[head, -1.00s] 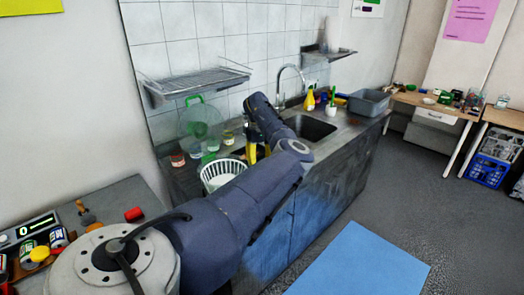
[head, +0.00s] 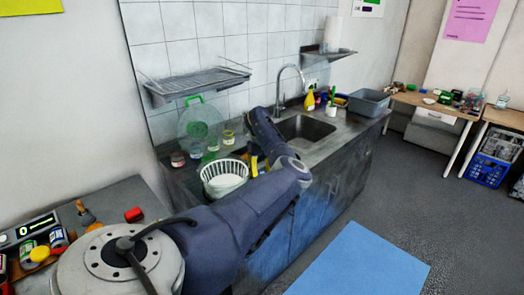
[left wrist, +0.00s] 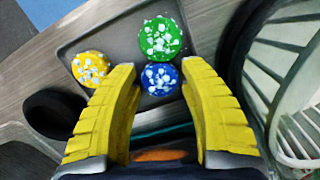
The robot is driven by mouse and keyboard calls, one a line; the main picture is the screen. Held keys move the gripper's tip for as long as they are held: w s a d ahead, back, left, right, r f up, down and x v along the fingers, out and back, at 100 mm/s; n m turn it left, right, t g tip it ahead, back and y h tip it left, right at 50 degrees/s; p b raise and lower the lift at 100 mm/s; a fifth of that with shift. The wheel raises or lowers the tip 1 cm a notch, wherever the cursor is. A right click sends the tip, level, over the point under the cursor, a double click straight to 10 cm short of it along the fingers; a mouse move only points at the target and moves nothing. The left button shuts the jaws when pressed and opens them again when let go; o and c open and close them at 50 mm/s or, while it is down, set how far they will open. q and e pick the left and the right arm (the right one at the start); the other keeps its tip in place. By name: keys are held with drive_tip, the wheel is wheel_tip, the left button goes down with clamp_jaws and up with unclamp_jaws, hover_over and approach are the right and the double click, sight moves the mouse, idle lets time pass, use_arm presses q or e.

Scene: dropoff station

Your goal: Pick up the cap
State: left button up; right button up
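My left gripper (left wrist: 162,115) is open, its two yellow fingers apart and pointing down over the counter. In the head view this gripper (head: 255,166) is partly hidden behind my arm, just right of the white basket. In the left wrist view, three round, white-speckled pieces that look like caps lie on a grey surface: a green one (left wrist: 160,37), a blue one (left wrist: 160,78) and a yellow one (left wrist: 90,68). The blue one is nearest the gap between the fingertips; the yellow one is left of the left finger. Which is the task's cap I cannot tell. My right gripper is out of view.
The white slatted basket (head: 236,165) stands close beside the gripper. A dark curved rim (left wrist: 233,50) lies right of the fingers and a black rounded thing (left wrist: 55,112) lies left. Jars (head: 178,159) stand behind the basket. The sink (head: 305,128) is farther right.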

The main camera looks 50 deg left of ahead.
use_arm(q)
drive_tip(key=c, duration=0.4)
drive_tip(key=shift+r, duration=0.15)
